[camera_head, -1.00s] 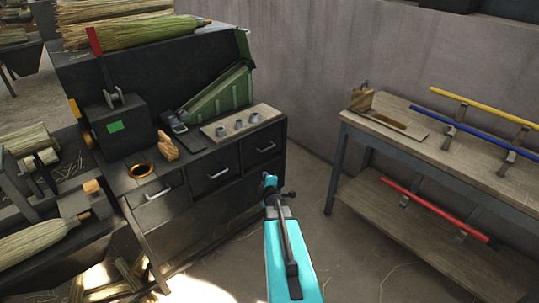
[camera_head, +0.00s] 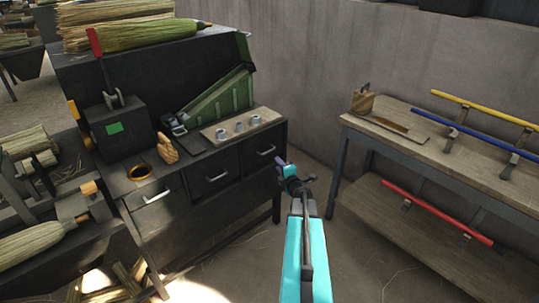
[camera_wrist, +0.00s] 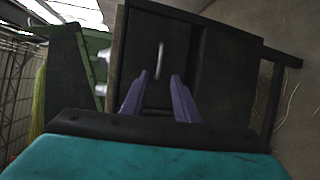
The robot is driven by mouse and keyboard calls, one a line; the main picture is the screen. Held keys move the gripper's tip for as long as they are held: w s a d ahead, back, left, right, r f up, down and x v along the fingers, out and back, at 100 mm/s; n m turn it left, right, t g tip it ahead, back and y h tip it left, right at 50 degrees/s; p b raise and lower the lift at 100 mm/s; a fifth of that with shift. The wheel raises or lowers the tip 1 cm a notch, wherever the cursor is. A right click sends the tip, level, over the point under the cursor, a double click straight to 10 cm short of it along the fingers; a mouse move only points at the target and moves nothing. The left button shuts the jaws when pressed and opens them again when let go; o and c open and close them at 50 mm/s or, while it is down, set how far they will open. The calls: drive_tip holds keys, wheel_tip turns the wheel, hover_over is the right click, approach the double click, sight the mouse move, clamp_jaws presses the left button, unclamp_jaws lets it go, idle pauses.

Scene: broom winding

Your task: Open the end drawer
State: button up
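The black cabinet (camera_head: 215,205) has three drawers in a row, each with a pale bar handle. The end drawer (camera_head: 262,160), at the right, looks closed. Its handle (camera_head: 265,151) also shows in the wrist view (camera_wrist: 159,60), where it runs upright in the picture. My gripper (camera_head: 284,166) is just right of the end drawer in the head view. In the wrist view my gripper (camera_wrist: 158,78) has two purple fingers apart with nothing between the tips. The handle lies ahead of the gap between them, and I see no contact.
A wooden bench (camera_head: 390,135) with coloured rods stands at the right. Bare floor lies between.

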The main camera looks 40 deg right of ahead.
sight(268, 152)
drive_tip(key=p+x, duration=0.1)
drive_tip(key=x, duration=1.2)
drive_tip(key=shift+w+p, duration=0.25)
drive_tip(key=shift+p, duration=0.1)
drive_tip(key=shift+d+f, duration=0.1)
idle(0.4)
clamp_jaws()
